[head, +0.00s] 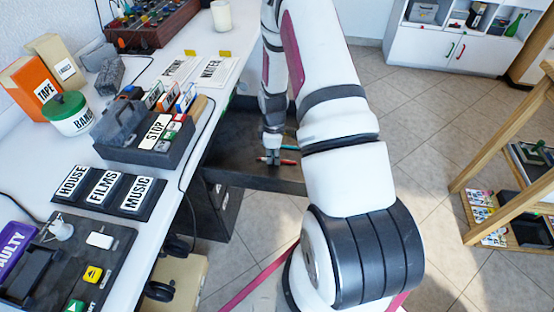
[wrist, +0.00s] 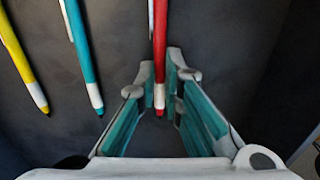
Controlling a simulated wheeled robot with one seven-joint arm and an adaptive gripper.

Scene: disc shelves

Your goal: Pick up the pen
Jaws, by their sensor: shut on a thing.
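A red pen (wrist: 160,40) with a white tip lies between the fingertips of my gripper (wrist: 161,82) in the wrist view, and the fingers are shut on it. In the head view my gripper (head: 272,157) is low over a dark tray-like surface, with the red pen showing at its tips. A blue pen (wrist: 83,55) and a yellow pen (wrist: 22,60) lie apart from my gripper, to its left in the wrist view. My fingers hide part of the red pen.
The dark tray (head: 237,168) has a raised front edge. A white desk at left carries a dark organizer (head: 140,150), labelled blocks (head: 103,188) and a green-lidded tin (head: 70,113). A wooden shelf (head: 515,170) stands at right. The tiled floor between is mostly clear.

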